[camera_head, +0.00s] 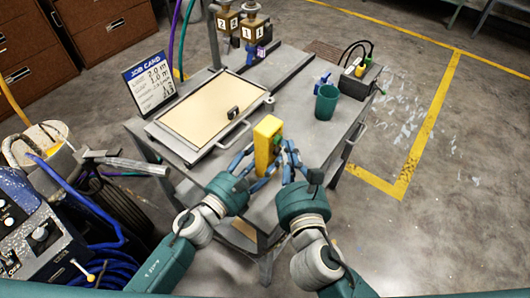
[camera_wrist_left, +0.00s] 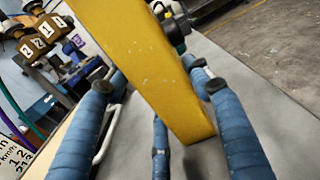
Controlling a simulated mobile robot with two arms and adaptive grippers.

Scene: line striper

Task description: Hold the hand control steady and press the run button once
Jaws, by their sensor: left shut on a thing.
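The yellow hand control (camera_head: 266,146) stands upright over the front of the grey table, and its yellow body fills the middle of the left wrist view (camera_wrist_left: 150,65). My left gripper (camera_head: 256,160) is shut on it, with blue fingers on both sides (camera_wrist_left: 158,105). A small green spot, perhaps the run button (camera_head: 279,142), shows on the control's right side. My right gripper (camera_head: 289,158) is close to that side. I cannot tell whether it touches the control or how far its fingers are apart.
A framed tan panel (camera_head: 210,115) with a small black item lies left of the control. A green cup (camera_head: 326,102) and a grey box (camera_head: 358,80) stand to the right. A job card (camera_head: 149,84) stands at the left. The table right of the panel is partly clear.

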